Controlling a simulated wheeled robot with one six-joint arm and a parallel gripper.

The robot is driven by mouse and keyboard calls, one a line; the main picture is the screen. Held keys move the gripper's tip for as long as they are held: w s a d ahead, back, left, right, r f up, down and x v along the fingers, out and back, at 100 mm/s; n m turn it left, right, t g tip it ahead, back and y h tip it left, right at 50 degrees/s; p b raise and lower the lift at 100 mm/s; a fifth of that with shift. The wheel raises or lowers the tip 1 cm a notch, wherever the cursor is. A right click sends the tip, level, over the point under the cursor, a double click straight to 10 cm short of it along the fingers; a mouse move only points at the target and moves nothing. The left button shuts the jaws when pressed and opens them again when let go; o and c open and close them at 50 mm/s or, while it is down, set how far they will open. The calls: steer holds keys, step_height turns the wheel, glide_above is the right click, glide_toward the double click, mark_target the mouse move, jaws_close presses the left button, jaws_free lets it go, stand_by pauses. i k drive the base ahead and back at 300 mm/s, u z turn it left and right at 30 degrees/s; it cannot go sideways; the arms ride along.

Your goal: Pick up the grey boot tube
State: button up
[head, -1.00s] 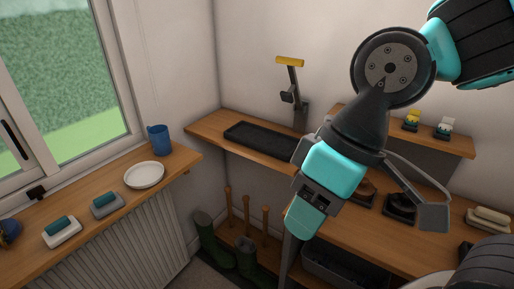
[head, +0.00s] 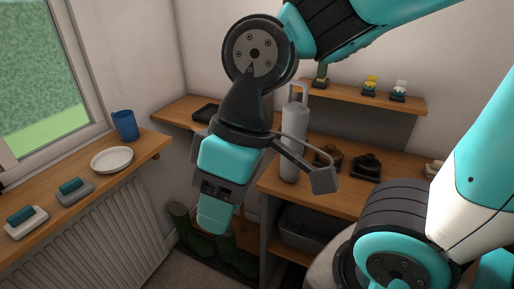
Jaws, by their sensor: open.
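The grey boot tube (head: 293,138) stands upright on the wooden bench in the head view, a tall light-grey cylinder with a loop handle on top. My gripper (head: 268,200) is open and empty, its fingers pointing downward. I cannot tell how far apart in depth the gripper and tube are.
The wooden bench (head: 346,197) carries a black tray (head: 206,113) and dark brushes (head: 366,166). A small shelf (head: 405,101) runs behind. On the left sill are a blue cup (head: 125,125), white plate (head: 111,160) and brushes. Green boots (head: 185,228) stand below.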

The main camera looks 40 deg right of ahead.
mark_target(296, 115)
steer(key=u, duration=0.9)
steer(key=k, duration=1.15)
steer(key=z, duration=1.3)
steer(key=i, duration=0.5)
steer(key=u, duration=0.05)
